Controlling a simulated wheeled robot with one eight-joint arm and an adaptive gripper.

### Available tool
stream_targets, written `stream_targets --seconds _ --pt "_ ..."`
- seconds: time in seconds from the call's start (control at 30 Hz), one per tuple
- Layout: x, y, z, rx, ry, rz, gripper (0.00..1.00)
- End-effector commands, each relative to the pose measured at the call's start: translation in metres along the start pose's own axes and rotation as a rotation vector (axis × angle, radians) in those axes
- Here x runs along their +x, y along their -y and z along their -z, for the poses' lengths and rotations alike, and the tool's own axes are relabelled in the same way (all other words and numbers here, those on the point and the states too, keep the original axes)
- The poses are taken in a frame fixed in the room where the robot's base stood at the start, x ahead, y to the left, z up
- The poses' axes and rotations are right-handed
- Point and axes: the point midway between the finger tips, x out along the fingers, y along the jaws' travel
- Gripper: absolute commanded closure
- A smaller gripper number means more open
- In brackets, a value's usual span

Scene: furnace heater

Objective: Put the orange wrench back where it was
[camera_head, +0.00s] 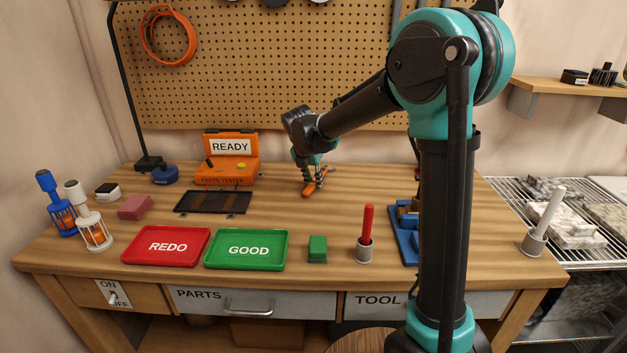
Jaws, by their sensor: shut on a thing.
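The orange wrench (318,181) is at the back middle of the wooden workbench, to the right of the parts tester. My gripper (310,183) points down over it and is shut on it. The wrench is long and thin and lies at a slant. I cannot tell whether it touches the bench top or is just above it. The fingers hide part of the wrench.
An orange parts tester (228,172) reading READY stands left of my gripper, with a dark tray (213,202) before it. A red REDO tray (166,261), green GOOD tray (246,263), green block (317,249) and red stick in a cup (366,237) line the front. Bench before the gripper is clear.

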Motion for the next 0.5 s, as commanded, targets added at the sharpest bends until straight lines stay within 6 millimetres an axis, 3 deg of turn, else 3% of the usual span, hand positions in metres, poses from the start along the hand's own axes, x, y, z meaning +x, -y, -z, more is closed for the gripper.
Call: stream_targets --seconds 0.2,0.23,0.4,0.5 --pt "0.0020 -0.0001 0.0007 0.000 0.000 0.000 1.00" --pt "0.0023 -0.0001 0.0009 0.000 0.000 0.000 0.79" --pt "0.0020 -0.0001 0.0008 0.000 0.000 0.000 0.59" --pt "0.0019 -0.0001 0.0008 0.000 0.000 0.000 0.59"
